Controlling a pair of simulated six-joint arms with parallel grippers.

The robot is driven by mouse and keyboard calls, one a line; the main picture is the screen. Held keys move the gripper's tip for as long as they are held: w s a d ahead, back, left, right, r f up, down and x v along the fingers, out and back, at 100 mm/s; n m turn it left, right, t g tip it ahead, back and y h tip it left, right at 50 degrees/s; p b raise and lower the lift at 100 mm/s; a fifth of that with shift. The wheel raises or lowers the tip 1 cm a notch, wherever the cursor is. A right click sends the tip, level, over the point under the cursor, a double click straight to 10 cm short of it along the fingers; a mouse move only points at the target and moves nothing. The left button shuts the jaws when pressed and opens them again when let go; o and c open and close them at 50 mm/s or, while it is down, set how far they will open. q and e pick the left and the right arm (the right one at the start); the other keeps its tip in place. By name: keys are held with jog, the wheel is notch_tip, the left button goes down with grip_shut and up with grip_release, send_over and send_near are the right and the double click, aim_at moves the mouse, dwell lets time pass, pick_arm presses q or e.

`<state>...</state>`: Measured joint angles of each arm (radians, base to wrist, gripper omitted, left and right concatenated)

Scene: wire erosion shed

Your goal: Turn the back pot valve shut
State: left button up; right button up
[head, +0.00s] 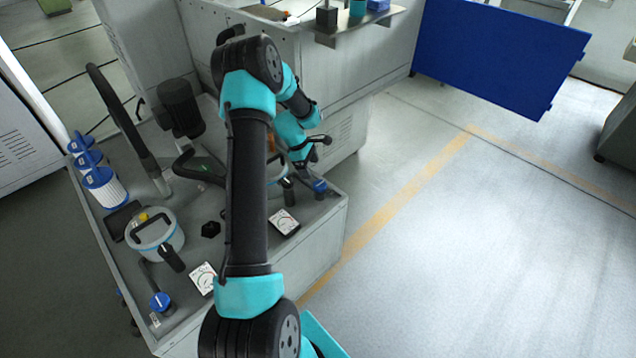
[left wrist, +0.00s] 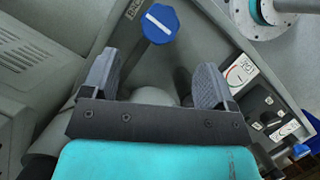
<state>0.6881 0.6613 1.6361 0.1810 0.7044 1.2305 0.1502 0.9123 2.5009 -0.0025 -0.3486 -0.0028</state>
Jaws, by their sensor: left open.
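The back pot valve has a round blue knob (head: 320,186) at the right end of the bench in the head view. In the left wrist view the blue knob (left wrist: 162,22), with a white bar running slantwise across its face, is at the top, beyond the fingertips. My left gripper (head: 314,152) is just above the knob, pointing down. The back pot is mostly hidden behind my arm. My right gripper is not in view.
The front pot (head: 170,242) and another blue valve knob (head: 160,302) are at the bench's near left. White gauges (head: 203,278) lie between. A black hose (head: 120,115), motor (head: 180,108) and blue-capped filters (head: 104,187) crowd the back left. Floor right of the bench is clear.

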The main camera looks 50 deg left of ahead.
aim_at(319, 183)
pick_arm(q)
jog(key=x, duration=0.8)
jog(key=shift+d+f, duration=0.1)
jog(key=shift+f, duration=0.1)
jog(key=shift+c, duration=0.2)
jog(key=c, duration=0.9)
